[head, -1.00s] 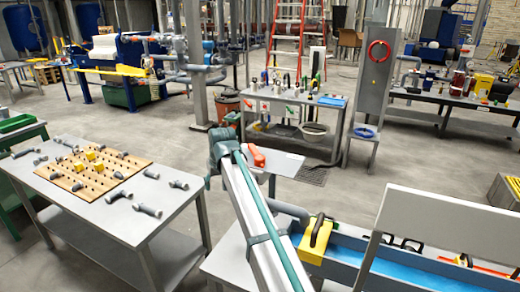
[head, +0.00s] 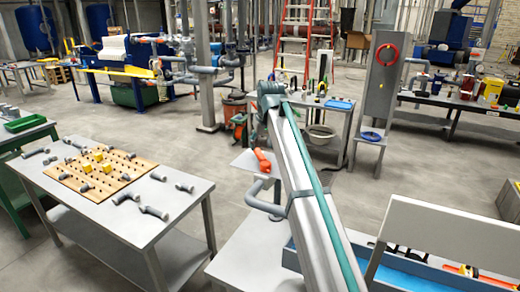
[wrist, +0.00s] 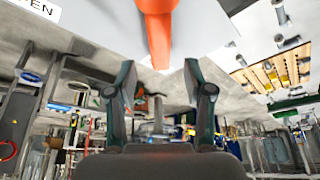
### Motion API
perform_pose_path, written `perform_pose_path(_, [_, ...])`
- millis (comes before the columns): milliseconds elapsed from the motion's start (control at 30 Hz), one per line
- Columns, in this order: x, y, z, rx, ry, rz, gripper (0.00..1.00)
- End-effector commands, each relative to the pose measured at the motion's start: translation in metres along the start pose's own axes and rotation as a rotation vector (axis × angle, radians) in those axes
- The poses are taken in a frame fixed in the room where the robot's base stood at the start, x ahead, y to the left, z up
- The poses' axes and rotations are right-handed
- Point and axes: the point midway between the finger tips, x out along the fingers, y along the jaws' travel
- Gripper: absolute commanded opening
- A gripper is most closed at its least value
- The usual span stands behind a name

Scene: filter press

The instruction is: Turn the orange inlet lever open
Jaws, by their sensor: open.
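The orange lever (head: 262,161) shows in the head view just left of my arm, over a small grey panel. In the wrist view the orange lever (wrist: 158,30) comes down from the top middle, its end ahead of and between the fingertips. My gripper (wrist: 157,78) is open, with its two dark fingers apart on either side of the lever's line. I see no clear contact, and the gap in depth is hard to judge. In the head view my gripper is hidden behind my arm. A white label (wrist: 37,8) with the letters "EN" sits at the wrist view's upper left.
A grey pipe (head: 262,203) bends below the panel. A table with a wooden peg board (head: 60,178) and loose grey fittings stands left. A blue trough (head: 420,270) lies at lower right. A tool table (head: 335,103) stands behind. Open floor separates the tables.

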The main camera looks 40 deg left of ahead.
Motion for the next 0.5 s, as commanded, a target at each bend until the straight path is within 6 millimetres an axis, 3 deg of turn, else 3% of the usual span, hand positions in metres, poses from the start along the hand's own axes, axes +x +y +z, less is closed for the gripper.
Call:
perform_pose_path(200, [0.029,0.0,-0.001,0.0,0.0,0.0,0.52])
perform_pose_path(500, [0.044,0.0,0.0,0.0,0.001,0.0,0.52])
